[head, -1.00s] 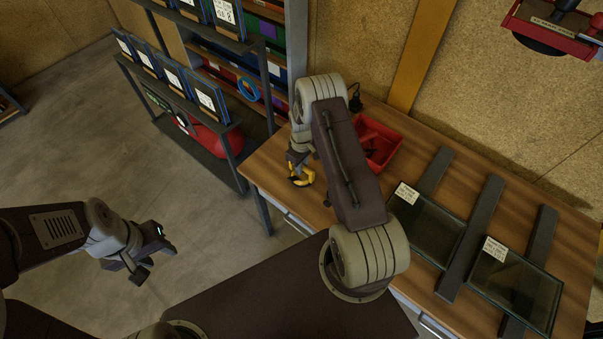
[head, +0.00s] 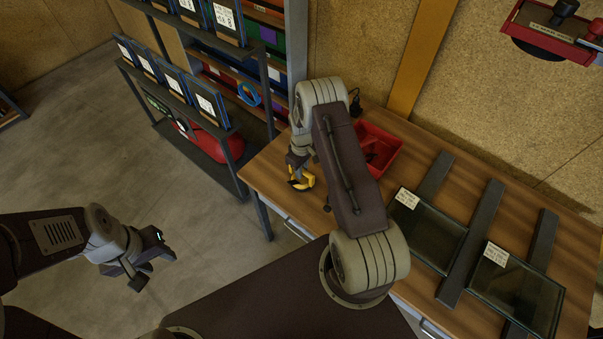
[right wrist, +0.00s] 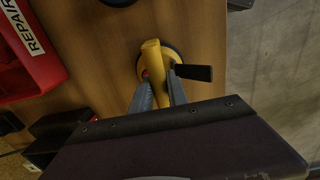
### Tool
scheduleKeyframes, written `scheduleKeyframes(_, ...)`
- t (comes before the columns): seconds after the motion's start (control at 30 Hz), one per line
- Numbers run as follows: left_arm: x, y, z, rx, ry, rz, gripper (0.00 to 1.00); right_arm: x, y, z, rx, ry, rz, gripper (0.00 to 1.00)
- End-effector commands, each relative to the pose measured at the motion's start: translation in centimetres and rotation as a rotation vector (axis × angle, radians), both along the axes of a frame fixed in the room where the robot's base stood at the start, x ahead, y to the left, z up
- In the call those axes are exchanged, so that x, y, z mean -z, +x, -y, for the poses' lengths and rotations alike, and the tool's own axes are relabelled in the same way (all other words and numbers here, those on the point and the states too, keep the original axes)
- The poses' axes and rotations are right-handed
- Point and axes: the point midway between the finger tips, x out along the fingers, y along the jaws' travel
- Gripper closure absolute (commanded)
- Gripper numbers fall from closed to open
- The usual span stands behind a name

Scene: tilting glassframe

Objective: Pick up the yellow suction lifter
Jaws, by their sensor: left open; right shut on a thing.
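The yellow suction lifter (head: 306,180) is at the left end of the wooden bench in the head view. In the right wrist view the lifter (right wrist: 152,62) shows a yellow handle over a round pad with a dark lever at its right. My right gripper (right wrist: 160,95) is shut on the lifter's handle, one finger on each side. In the head view my right gripper (head: 299,166) is partly hidden by its own arm. I cannot tell if the pad touches the bench. My left gripper (head: 150,270) is open and empty above the floor, away from the bench.
A red bin (head: 385,140) stands behind my right arm; it also shows in the right wrist view (right wrist: 35,75). Two labelled glass panes (head: 425,235) (head: 515,290) lie across dark rails on the bench. A shelf rack (head: 222,130) with framed panels stands left of the bench.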

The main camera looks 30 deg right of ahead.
Motion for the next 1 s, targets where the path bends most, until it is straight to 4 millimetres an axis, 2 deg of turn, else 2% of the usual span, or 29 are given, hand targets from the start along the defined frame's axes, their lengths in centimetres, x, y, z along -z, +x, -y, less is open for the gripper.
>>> scheduleKeyframes(0.2, 1.3, 0.0, 0.0, 0.000, 0.000, 0.000, 0.58, -3.6, 0.1, 0.1, 0.000, -0.001, 0.006, 1.00)
scheduleKeyframes(0.6, 3.0, 0.0, 0.0, 0.000, 0.000, 0.000, 0.58, -8.7, -6.4, 6.7, 0.005, -0.001, 0.003, 1.00)
scheduleKeyframes(0.8, 3.3, 0.0, 0.0, 0.000, 0.000, 0.000, 0.58, -10.1, -7.9, 8.2, 0.001, 0.000, 0.000, 1.00)
scheduleKeyframes(1.0, 3.2, 0.0, 0.0, 0.000, 0.000, 0.000, 0.58, -10.4, -8.2, 8.4, 0.000, 0.001, -0.001, 1.00)
